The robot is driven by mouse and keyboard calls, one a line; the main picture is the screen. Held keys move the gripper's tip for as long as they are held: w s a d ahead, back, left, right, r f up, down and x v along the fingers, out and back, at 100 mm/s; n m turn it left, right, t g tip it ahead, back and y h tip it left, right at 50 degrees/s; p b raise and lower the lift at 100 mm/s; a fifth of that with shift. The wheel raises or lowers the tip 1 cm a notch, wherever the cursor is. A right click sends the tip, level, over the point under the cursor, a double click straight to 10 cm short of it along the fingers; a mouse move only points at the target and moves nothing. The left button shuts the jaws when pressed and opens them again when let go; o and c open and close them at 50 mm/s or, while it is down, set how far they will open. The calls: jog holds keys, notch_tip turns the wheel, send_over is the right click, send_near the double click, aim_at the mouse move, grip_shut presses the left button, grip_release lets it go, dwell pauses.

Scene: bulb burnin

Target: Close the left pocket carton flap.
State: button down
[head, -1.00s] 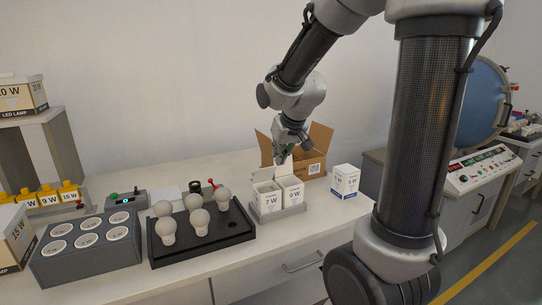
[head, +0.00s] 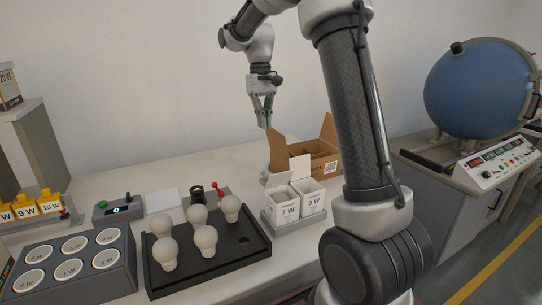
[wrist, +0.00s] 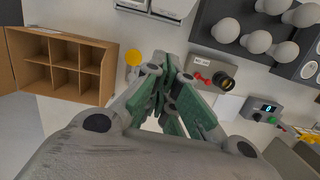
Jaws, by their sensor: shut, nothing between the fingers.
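The left pocket carton, marked 7 W (head: 286,209), stands upright in a grey two-pocket holder (head: 293,222). Its white flap (head: 277,179) stands up at the back, and its top looks open. The right pocket carton, marked 9 W (head: 313,203), stands beside it with its own white flap (head: 300,167) raised. My gripper (head: 265,124) is shut and empty, pointing down, high above the table and behind the cartons. Its green-padded fingers (wrist: 166,78) show together in the wrist view. There, the cartons are only partly visible at the top edge.
A divided cardboard box (head: 318,158) stands open behind the cartons. A black tray (head: 235,247) with several bulbs lies left of the holder. A device with a red lever (head: 214,186) stands behind that tray. A grey cup block (head: 75,271) is farther left.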

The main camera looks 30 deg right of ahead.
jog(key=s+r+g, duration=0.1)
jog(key=s, duration=0.1)
send_near(280, 179)
jog(key=w+f, duration=0.3)
jog(key=s+f, duration=0.2)
jog(key=s, duration=0.1)
jog(key=shift+s+d+g, duration=0.1)
jog(key=shift+g, duration=0.2)
jog(key=shift+s, duration=0.1)
jog(key=shift+s, duration=0.15)
jog(key=shift+t, duration=0.4)
